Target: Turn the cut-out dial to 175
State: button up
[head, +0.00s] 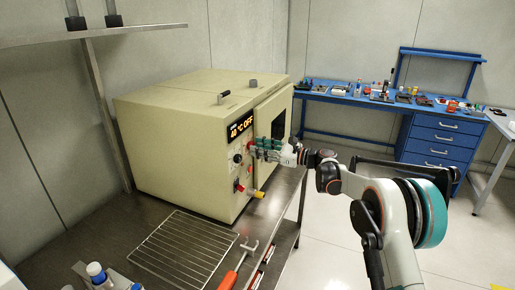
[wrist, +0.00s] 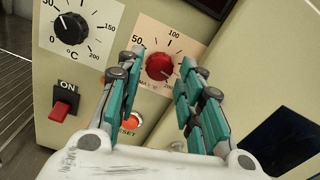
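The cut-out dial is a red knob (wrist: 159,67) on a pale panel marked 50, 100 and 200, with partly covered "MAX" lettering below. Its exact setting is not readable. My gripper (wrist: 162,60) is open, its teal fingers on either side of the red knob in the wrist view. A gap shows between each finger and the knob; how far the tips are from the panel is unclear. In the head view my gripper (head: 268,147) is at the front of the cream oven (head: 165,120) and hides the red knob's face.
A black °C dial (wrist: 70,28) points near 50, left of the red knob. Below are a red ON switch (wrist: 65,103) and an orange RESET button (wrist: 131,121). The oven display (head: 240,127) reads 40 °C OFF. A wire rack (head: 182,246) and red-handled tool (head: 232,275) lie on the bench.

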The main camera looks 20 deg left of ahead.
jog(key=d, duration=1)
jog(key=shift+s+d, duration=0.3)
jog(key=shift+s, duration=0.1)
